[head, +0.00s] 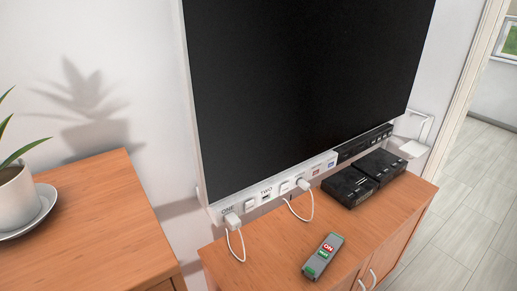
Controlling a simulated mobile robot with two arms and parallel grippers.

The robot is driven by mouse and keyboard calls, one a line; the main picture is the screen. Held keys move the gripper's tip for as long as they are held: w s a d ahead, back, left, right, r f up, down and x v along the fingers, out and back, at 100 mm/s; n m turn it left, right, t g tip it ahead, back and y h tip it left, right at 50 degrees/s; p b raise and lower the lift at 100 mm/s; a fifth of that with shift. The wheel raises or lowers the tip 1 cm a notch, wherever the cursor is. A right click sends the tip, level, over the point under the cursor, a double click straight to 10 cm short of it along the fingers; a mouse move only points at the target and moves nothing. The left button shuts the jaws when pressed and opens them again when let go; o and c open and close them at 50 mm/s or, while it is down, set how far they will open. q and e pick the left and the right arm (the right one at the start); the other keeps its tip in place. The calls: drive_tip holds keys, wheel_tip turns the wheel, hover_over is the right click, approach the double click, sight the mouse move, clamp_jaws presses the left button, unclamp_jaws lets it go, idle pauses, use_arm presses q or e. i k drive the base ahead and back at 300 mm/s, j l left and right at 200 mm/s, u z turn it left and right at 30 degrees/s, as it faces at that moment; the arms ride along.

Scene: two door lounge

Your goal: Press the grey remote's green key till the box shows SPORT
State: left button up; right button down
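The grey remote (335,241) lies near the front of the wooden cabinet top. I cannot read any word on either box from here. The large screen (305,75) above is dark. Neither gripper shows in the head view.
A white strip (265,193) with labels ONE and TWO runs under the screen, with white cables plugged in. The cabinet top (260,265) is clear around the remote. A potted plant (17,197) stands on another cabinet at left. A doorway opens at right.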

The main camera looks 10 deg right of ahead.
sight(322, 252)
drive_tip(key=z, duration=1)
